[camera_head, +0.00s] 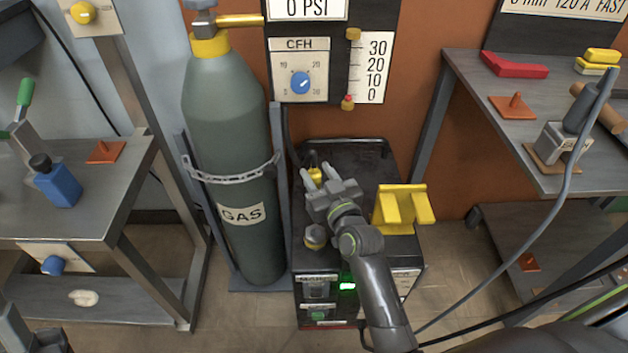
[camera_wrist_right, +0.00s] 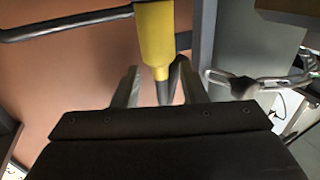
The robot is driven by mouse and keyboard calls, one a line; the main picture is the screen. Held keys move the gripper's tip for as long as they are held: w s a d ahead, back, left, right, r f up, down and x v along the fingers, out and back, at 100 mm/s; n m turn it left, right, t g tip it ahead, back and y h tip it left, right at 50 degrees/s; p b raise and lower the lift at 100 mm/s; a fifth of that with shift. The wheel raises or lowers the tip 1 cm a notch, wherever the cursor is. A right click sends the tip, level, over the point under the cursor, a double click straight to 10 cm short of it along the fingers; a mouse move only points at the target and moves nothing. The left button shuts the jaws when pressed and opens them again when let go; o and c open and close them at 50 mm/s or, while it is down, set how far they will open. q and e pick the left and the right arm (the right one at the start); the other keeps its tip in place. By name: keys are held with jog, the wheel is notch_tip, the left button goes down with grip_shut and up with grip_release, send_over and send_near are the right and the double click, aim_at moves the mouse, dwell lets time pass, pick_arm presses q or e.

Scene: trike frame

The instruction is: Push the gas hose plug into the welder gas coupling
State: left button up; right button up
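My right gripper (camera_head: 318,174) is over the top of the welder (camera_head: 345,158), fingers pointing to its back left. A small yellow piece, probably the gas hose plug (camera_head: 314,175), shows between the fingertips. In the right wrist view the yellow piece (camera_wrist_right: 154,35) has a narrower lower end between my fingers (camera_wrist_right: 158,82). The fingers stand apart, with gaps visible beside it. A brass round fitting (camera_head: 315,237) sits at the welder's front left; I cannot tell whether it is the gas coupling. At the lower left corner, grey parts may be my left gripper (camera_head: 30,335), cut off by the edge.
A yellow bracket (camera_head: 402,208) stands on the welder, right of my right gripper. The chained gas cylinder (camera_head: 225,130) is close on the left. A grey cable (camera_head: 548,215) hangs at right. Workbenches flank both sides. A chain (camera_wrist_right: 245,82) shows in the wrist view.

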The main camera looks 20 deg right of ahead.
jog(key=shift+w+a, duration=0.15)
jog(key=shift+w, duration=1.1)
jog(key=c, duration=0.8)
grip_shut()
jog(key=shift+r, duration=0.1)
